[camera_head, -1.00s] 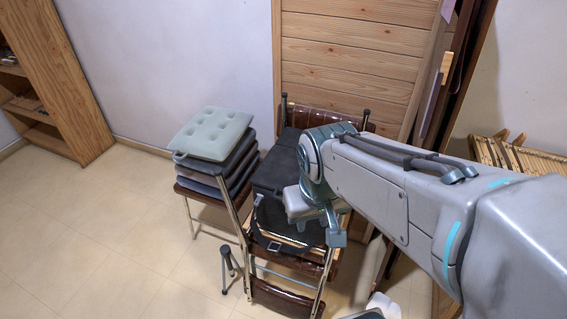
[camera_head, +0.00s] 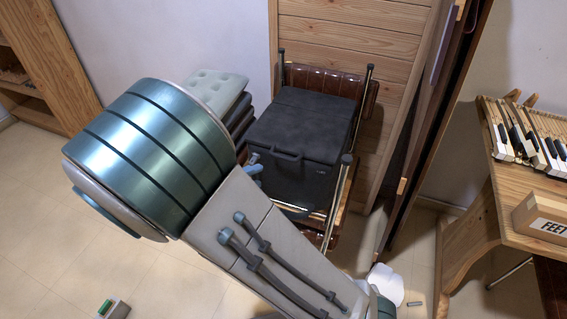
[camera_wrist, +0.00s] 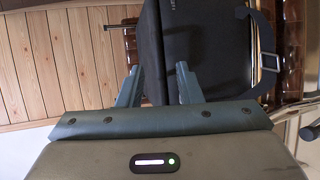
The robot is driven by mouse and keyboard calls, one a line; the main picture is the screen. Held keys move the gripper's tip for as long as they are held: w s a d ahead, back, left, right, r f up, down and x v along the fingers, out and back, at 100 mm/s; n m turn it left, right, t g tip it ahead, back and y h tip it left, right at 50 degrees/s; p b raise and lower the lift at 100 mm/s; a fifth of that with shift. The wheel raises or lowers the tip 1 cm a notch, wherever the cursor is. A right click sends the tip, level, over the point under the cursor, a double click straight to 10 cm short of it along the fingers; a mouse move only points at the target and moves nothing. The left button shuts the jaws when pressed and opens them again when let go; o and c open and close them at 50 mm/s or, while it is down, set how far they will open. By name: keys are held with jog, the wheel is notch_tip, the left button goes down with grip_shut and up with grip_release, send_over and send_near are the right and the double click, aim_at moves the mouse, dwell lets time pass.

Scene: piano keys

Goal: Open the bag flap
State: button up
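The black bag (camera_head: 305,122) sits on a folding chair, its broad flat top facing up and a handle at its front edge (camera_head: 290,158). The flap lies down over the bag. My arm crosses the lower left of the head view, and a small blue part of my gripper (camera_head: 253,165) shows at the bag's front left side. In the wrist view my gripper (camera_wrist: 159,84) has its two fingers apart with nothing visibly held between them. The bag (camera_wrist: 207,45) fills the area beyond the fingers, and a dark strap with a buckle (camera_wrist: 269,62) hangs to the right. I cannot tell whether the fingers touch the bag.
Stacked seats with a pale green cushion (camera_head: 215,86) stand left of the bag. A wooden panel (camera_head: 355,40) rises behind it.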

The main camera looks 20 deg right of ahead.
aim_at(284, 158)
jog(key=shift+n+t, duration=0.3)
jog(key=shift+t, duration=0.4)
jog(key=x, duration=0.8)
jog(key=w+x, duration=0.1)
jog(key=x, duration=0.4)
jog(key=shift+a+f+b, duration=0.1)
jog(key=shift+a+b, duration=0.25)
jog(key=shift+b, duration=0.05)
grip_shut()
